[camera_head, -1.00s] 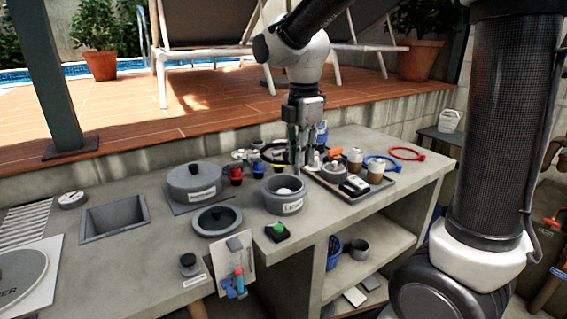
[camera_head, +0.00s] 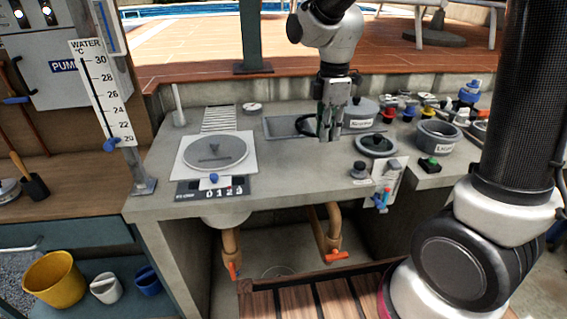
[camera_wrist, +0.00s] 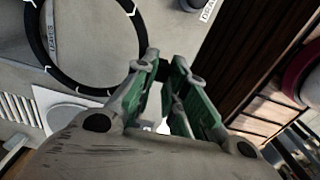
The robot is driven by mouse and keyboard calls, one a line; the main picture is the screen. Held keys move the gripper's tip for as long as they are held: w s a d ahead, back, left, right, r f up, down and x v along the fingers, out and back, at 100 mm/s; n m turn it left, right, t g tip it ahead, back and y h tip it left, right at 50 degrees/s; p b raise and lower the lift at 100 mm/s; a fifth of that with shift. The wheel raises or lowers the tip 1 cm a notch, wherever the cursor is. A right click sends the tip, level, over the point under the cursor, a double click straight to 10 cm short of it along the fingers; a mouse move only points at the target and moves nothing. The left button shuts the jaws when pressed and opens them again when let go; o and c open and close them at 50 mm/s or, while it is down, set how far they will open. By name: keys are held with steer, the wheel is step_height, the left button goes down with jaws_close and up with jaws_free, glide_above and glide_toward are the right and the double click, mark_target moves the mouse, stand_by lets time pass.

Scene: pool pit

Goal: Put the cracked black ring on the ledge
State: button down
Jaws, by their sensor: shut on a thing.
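The cracked black ring (camera_wrist: 31,40) has pale crack marks and fills the upper left of the wrist view. My gripper (camera_wrist: 166,62) is shut with its green-lined fingers at the ring's right side. In the head view my gripper (camera_head: 329,136) hangs above the concrete counter, and part of the ring (camera_head: 303,126) shows to its left, over the sunken basin (camera_head: 279,128). The fingers hide the rest of it. A raised tiled edge (camera_head: 205,76) runs behind the counter; I cannot tell whether this is the ledge named in the task.
A round plate on a white sheet (camera_head: 247,148) lies left of my gripper. A thermometer board (camera_head: 103,90) rises at left.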

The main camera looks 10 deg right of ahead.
glide_above(322, 172)
steer(key=shift+m, duration=0.3)
steer(key=f, duration=0.5)
steer(key=shift+s+a+f, duration=0.1)
steer(key=shift+a+f, duration=0.1)
steer(key=shift+d+f, duration=0.1)
steer(key=shift+f, duration=2.25)
steer(key=shift+f, duration=0.1)
steer(key=c, duration=1.5)
jaws_free()
steer(key=shift+o, duration=0.2)
step_height(322, 172, up, 12)
steer(key=shift+r, duration=0.2)
steer(key=s+d+r+m+t, duration=0.2)
steer(key=s+d+r+m, duration=0.2)
steer(key=s+d+m, duration=0.3)
steer(key=s+d+r+m+t, duration=0.2)
steer(key=s+d+r+m, duration=0.2)
steer(key=s+d+m, duration=0.4)
steer(key=s+m, duration=0.3)
steer(key=s, duration=0.1)
steer(key=shift+d, duration=0.25)
